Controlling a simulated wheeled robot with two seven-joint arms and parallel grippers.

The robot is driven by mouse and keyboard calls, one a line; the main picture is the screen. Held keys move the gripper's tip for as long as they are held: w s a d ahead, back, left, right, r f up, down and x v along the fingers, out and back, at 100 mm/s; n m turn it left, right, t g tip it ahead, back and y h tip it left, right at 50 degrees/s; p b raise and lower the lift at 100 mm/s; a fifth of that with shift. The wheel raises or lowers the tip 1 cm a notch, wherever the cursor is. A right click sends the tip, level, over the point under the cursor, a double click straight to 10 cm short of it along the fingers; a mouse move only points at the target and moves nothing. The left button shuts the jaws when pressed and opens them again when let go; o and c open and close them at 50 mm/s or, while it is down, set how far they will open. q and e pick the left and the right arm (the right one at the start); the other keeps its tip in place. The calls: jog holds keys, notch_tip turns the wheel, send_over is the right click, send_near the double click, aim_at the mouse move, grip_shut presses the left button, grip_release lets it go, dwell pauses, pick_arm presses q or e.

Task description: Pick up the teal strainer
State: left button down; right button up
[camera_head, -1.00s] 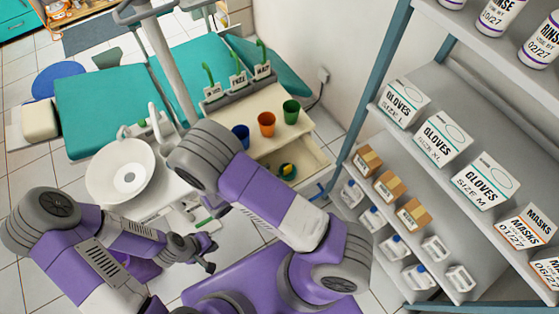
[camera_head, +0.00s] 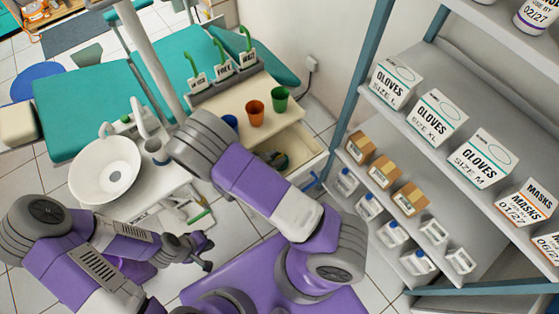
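A small round dark teal item with a bit of yellow (camera_head: 277,159) lies in the open drawer (camera_head: 303,150) of the cream cabinet; it may be the teal strainer, but my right arm partly covers it and I cannot make out its form. My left gripper (camera_head: 206,253) is in front of the cabinet, at the lower left of the drawer, with its dark fingers apart and nothing between them. My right arm reaches across the middle of the view; its gripper is hidden behind the arm.
An orange cup (camera_head: 254,113), a green cup (camera_head: 280,99) and a partly hidden blue cup (camera_head: 230,121) stand on the cabinet top. A white basin (camera_head: 105,170) is at the left, by the teal dental chair (camera_head: 85,110). Shelves with glove boxes (camera_head: 437,116) line the right.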

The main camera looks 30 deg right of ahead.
grip_shut()
